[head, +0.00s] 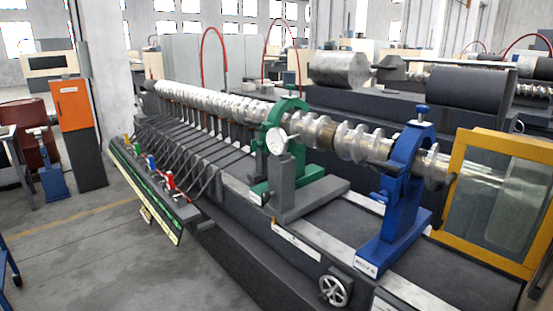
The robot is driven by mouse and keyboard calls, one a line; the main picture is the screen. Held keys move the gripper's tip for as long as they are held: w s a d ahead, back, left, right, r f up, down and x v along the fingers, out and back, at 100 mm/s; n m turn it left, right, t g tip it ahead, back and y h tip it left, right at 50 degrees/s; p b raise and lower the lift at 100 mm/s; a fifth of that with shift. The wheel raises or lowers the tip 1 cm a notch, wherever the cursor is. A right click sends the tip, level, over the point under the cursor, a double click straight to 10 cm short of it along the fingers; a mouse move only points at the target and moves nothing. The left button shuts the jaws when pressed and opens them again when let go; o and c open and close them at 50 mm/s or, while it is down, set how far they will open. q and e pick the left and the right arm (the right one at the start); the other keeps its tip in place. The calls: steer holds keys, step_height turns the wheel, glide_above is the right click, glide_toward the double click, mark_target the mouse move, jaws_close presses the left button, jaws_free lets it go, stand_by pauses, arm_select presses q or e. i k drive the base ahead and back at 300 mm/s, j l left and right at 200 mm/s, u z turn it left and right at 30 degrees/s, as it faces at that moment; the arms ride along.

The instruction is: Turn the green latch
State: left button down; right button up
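A green stand (303,176) holds a long silver screw shaft (345,141) in its ring at the middle of the head view. A small knob tops the ring. A white round disc (276,142) on a grey post (287,183) stands in front and hides part of the ring. I cannot make out a separate green latch on it. A low slanted panel (138,182) at left carries small coloured handles, including a red one (170,181); they are too small to tell apart well. Neither of my grippers is in view.
A blue stand (403,190) bears the shaft at right, beside a yellow-framed guard (497,195). A handwheel (333,290) sticks out of the dark machine bed's front. An orange cabinet (72,106) stands at left. The floor (90,235) at front left is clear.

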mark_target(255, 144)
steer(key=i+j+z, duration=0.15)
steer(key=i+j, duration=0.2)
steer(key=i+j+z, duration=0.1)
steer(key=i+j, duration=0.25)
steer(key=j, duration=0.2)
steer(key=i+j+z, duration=0.15)
steer(key=i+j, duration=0.15)
steer(key=j, duration=0.15)
